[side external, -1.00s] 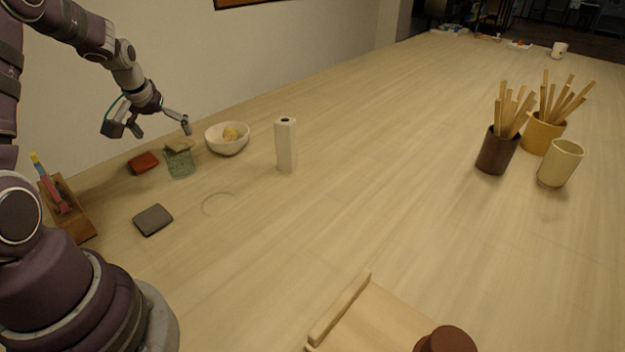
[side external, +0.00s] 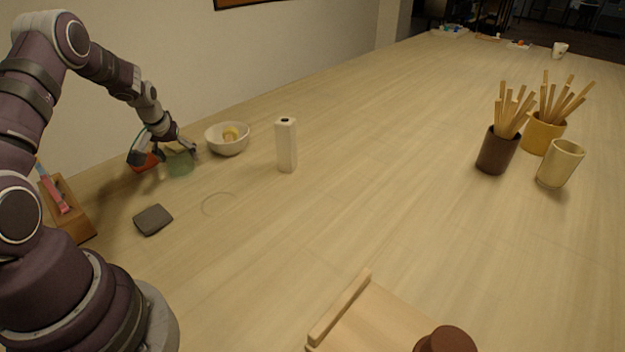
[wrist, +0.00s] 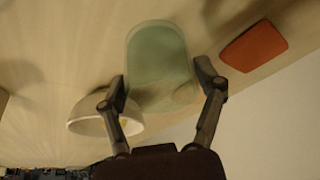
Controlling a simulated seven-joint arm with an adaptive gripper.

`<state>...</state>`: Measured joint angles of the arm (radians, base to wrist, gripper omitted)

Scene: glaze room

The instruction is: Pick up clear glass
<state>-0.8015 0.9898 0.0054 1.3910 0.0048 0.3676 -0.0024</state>
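The clear glass (side external: 180,164) is a pale green-tinted tumbler standing on the table at the left in the side view. In the wrist view the glass (wrist: 160,50) fills the space ahead of my fingers. My gripper (side external: 166,156) is low at the glass, with one finger on each side of it. In the wrist view my gripper (wrist: 161,78) is open, its fingertips close to the glass walls. I see no clear squeeze on the glass. My fingers and hand partly cover the glass in the side view.
A white bowl (side external: 226,144) with yellowish contents stands close right of the glass. A red-orange block (side external: 146,163) lies just left. A dark grey pad (side external: 153,219), a white bottle (side external: 286,146) and a wooden holder (side external: 72,215) are nearby. The table's middle is clear.

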